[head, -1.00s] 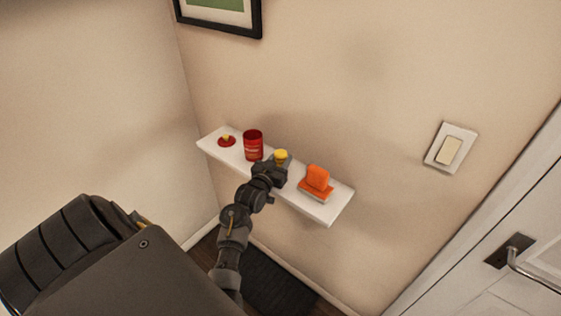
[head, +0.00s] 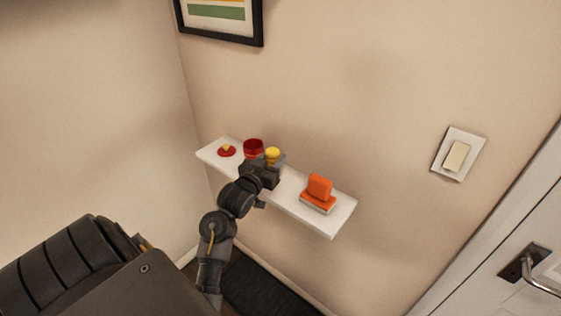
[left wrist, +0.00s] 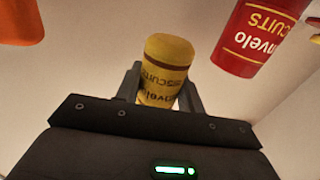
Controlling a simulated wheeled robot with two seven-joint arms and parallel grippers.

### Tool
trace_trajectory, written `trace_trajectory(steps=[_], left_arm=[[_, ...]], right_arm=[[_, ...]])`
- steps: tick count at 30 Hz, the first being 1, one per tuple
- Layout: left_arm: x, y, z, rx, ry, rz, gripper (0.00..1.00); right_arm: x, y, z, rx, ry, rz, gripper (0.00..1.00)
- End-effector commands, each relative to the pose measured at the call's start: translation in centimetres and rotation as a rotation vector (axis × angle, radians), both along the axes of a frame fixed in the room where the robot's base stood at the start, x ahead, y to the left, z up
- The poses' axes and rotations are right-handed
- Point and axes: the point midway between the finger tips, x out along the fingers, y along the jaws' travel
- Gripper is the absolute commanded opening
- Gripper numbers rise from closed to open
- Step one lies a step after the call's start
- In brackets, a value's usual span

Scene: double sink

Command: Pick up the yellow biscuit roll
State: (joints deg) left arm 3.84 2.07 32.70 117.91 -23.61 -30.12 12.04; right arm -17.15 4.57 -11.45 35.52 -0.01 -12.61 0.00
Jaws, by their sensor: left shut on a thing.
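The yellow biscuit roll (left wrist: 165,68) is between the two fingers of my left gripper (left wrist: 160,88) in the left wrist view, with its lettering upside down there. In the head view only the top of the yellow roll (head: 272,153) shows above my left gripper (head: 268,170), which hides the rest. The left gripper is shut on the roll over the white shelf (head: 295,203). I cannot tell whether the roll's base touches the shelf. My right gripper is not in view.
A red biscuit can (head: 253,147) stands close to the left of the roll. A red lid-like disc with a yellow knob (head: 227,151) lies at the shelf's left end. An orange object (head: 319,189) stands to the right. A light switch (head: 457,155) is on the wall.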

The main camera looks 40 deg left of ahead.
Motion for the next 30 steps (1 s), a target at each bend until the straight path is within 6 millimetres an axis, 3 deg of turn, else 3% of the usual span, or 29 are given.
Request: trace_trajectory(steps=[9, 15, 21, 30], left_arm=[[-9.2, -0.2, -0.4, 0.006, 0.005, 0.000, 0.13], [-13.2, -0.3, -0.2, 0.004, 0.003, -0.001, 0.13], [-15.1, -0.3, -0.1, 0.001, 0.001, 0.000, 0.13], [-15.6, -0.3, 0.0, 0.000, 0.000, 0.000, 0.13]], right_arm=[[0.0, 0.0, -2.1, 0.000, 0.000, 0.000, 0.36], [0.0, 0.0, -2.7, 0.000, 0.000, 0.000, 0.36], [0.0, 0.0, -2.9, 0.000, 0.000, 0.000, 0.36], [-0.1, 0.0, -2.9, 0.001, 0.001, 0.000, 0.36]])
